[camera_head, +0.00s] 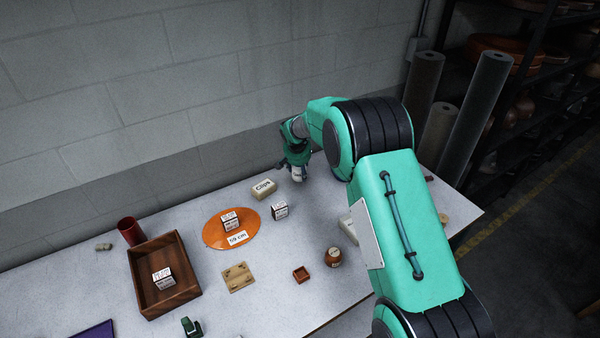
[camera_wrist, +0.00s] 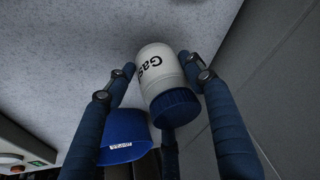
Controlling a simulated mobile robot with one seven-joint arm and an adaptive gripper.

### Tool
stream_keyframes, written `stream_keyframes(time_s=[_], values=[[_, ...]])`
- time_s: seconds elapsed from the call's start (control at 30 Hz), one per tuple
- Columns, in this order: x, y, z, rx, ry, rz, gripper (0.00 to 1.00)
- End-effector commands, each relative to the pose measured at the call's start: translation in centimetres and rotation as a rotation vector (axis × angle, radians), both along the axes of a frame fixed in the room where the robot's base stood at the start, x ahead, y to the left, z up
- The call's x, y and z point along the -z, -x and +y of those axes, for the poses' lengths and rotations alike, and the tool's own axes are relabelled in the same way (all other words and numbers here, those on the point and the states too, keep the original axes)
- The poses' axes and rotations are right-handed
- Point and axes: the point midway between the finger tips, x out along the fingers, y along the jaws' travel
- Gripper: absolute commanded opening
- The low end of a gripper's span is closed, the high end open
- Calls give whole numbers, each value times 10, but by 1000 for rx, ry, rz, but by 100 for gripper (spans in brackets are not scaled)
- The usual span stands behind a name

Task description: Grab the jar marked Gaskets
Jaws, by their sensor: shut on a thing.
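The jar marked Gaskets is a white jar (camera_wrist: 155,68) with a blue ribbed lid (camera_wrist: 176,106); the letters "Gas" show on its side in the wrist view. It lies between the fingers of my gripper (camera_wrist: 157,64), which is shut on it, one finger on each side. In the head view my gripper (camera_head: 297,160) is at the back of the table near the wall, with the white jar (camera_head: 298,174) showing below it. I cannot tell whether the jar touches the table.
A block marked Clips (camera_head: 263,189) and a small labelled box (camera_head: 280,210) stand near my gripper. An orange disc (camera_head: 212,233), a wooden tray (camera_head: 190,291), a red cup (camera_head: 130,232) and a brown jar (camera_head: 333,257) are on the table (camera_head: 255,311). The wall is close behind.

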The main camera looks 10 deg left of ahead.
Motion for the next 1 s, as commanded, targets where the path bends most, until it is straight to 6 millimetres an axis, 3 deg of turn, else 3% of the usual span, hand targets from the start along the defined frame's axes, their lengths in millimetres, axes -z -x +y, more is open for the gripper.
stream_keyframes(time_s=[0.1, 1.0], values=[[-22, -1, 0, 0, -1, -3, 20], [-30, 122, -60, 0, -1, -1, 20]])
